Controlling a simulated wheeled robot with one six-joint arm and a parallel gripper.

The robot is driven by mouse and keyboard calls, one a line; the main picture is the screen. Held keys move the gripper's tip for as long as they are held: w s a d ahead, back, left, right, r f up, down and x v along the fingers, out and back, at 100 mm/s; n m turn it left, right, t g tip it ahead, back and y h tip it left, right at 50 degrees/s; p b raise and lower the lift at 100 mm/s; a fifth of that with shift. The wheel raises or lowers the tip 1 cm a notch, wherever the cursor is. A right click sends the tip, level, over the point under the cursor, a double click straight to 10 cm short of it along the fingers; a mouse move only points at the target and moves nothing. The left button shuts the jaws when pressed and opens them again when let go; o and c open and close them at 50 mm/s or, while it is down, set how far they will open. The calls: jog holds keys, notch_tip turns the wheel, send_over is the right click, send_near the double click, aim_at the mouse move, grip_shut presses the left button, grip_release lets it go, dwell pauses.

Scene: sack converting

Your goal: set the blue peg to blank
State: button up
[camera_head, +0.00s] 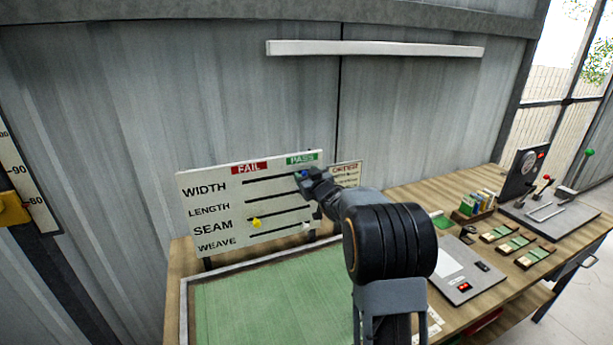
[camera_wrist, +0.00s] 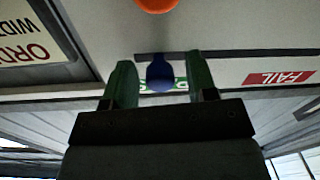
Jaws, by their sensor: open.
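The white board (camera_head: 225,187) stands upright at the back of the bench, with rows WIDTH, LENGTH, SEAM and WEAVE under red FAIL and green PASS labels. The blue peg (camera_head: 303,174) is at the right end of the WIDTH slot, below PASS. In the wrist view, which is upside down, the blue peg (camera_wrist: 160,72) stands between the two green fingers of my gripper (camera_wrist: 161,77). The fingers are apart, with gaps on both sides of the peg. My gripper (camera_head: 308,180) partly covers the board's right side in the head view.
A yellow peg (camera_head: 256,223) sits in the SEAM row and a white peg (camera_head: 306,225) in the WEAVE row. An orange peg (camera_wrist: 157,4) shows in the wrist view. An order card (camera_head: 347,173) stands right of the board. A green mat (camera_head: 260,300) lies in front.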

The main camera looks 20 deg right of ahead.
jog(key=shift+c, duration=0.3)
grip_shut()
